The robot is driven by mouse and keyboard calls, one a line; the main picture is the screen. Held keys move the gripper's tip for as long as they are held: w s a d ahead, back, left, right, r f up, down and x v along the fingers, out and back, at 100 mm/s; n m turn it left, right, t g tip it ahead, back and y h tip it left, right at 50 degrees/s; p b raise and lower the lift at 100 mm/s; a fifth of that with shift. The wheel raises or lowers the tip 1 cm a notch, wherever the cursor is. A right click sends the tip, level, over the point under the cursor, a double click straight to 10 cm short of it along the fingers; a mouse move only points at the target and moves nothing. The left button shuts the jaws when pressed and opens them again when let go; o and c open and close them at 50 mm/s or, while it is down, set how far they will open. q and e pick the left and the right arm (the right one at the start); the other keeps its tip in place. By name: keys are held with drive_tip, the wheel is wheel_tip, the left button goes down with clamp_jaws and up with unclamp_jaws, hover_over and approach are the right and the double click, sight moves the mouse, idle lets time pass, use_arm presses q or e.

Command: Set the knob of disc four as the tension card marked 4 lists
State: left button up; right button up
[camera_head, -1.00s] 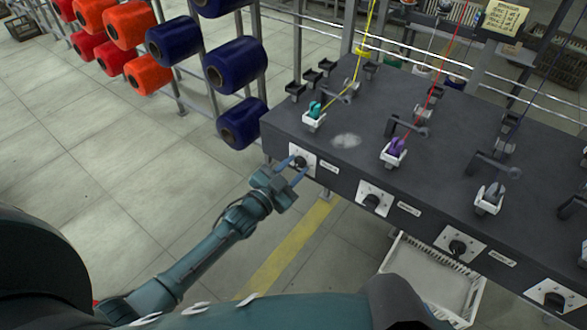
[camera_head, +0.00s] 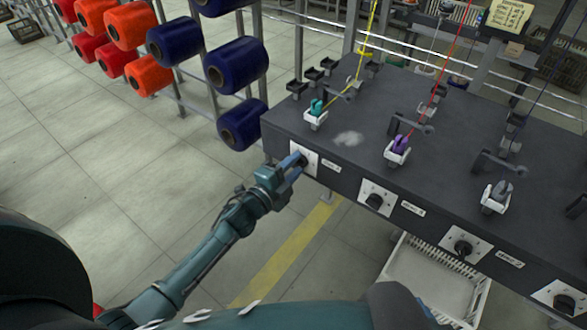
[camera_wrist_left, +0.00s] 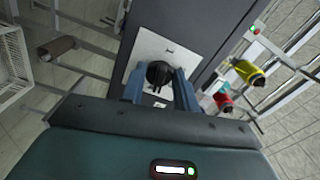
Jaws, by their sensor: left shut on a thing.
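My left gripper (camera_head: 297,161) is at the leftmost knob (camera_head: 303,158) on the front face of the dark bench (camera_head: 350,183). In the left wrist view its blue fingers stand on both sides of that black knob (camera_wrist_left: 158,74), shut on it. The knob sits on a white square plate (camera_wrist_left: 150,48); marks on the plate are too small to read. Further right in the head view are a second knob (camera_head: 374,201), a third knob (camera_head: 463,247) and a fourth knob (camera_head: 564,303). A yellowish card (camera_head: 508,17) with small writing shows at the upper right; its number is unclear. My right gripper is out of view.
White disc holders with a teal part (camera_head: 316,108), a purple part (camera_head: 399,145) and a grey part (camera_head: 502,190) stand on the bench. Navy spools (camera_head: 243,123) hang on the rack at the left. A white crate (camera_head: 432,287) is under the bench.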

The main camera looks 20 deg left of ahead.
use_arm(q)
drive_tip(key=shift+m+b, duration=0.3)
drive_tip(key=shift+m, duration=0.8)
drive_tip(key=o, duration=0.9)
drive_tip(key=shift+o, duration=0.2)
drive_tip(key=shift+s, duration=0.1)
drive_tip(key=v, duration=1.3)
drive_tip(key=shift+r, duration=0.1)
